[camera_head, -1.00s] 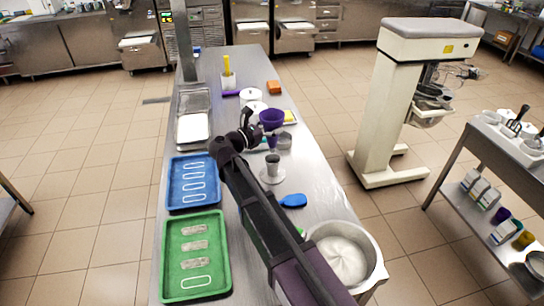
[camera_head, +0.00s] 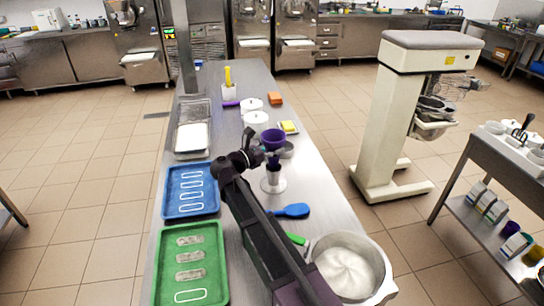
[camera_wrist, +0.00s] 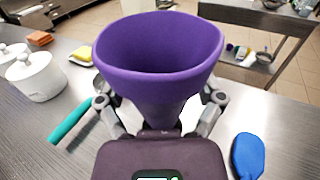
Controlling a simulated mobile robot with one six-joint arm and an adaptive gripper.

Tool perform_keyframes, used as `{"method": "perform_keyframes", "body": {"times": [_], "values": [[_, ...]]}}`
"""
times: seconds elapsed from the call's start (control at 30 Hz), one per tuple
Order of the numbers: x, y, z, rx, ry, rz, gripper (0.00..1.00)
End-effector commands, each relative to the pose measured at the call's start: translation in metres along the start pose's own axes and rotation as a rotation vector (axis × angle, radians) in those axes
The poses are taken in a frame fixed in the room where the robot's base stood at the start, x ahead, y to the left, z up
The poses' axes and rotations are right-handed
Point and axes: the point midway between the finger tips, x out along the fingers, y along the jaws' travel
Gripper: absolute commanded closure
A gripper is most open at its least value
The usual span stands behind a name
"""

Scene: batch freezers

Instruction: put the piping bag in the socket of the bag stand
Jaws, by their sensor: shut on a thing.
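The purple piping bag (camera_head: 272,138) is a wide-mouthed cone, held upright with its mouth up. My gripper (camera_head: 264,153) is shut on it below the rim. In the wrist view the bag (camera_wrist: 158,75) fills the middle, with a finger on each side. The bag stand (camera_head: 273,186) has a pale round base and stands on the steel table. The bag's dark lower end lines up with the top of the stand in the head view. I cannot tell whether it is inside the socket or just above it; the wrist view hides the tip and the stand.
A blue spatula (camera_head: 290,210) and a white-filled steel bowl (camera_head: 345,270) lie nearer on the table. White lidded pots (camera_head: 255,121) and a yellow sponge (camera_head: 289,127) stand behind the bag. Blue (camera_head: 170,205) and green (camera_head: 160,260) trays lie at the left.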

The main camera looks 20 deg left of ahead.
Motion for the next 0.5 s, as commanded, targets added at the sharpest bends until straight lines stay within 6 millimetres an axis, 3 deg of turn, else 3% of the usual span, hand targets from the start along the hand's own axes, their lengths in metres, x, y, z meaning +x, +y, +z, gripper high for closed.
{"method": "perform_keyframes", "body": {"times": [0.23, 0.5], "values": [[0.001, 0.0, -0.007, 0.0, 0.0, -0.001, 0.6], [0.001, 0.0, -0.029, 0.0, 0.0, -0.001, 0.6]]}}
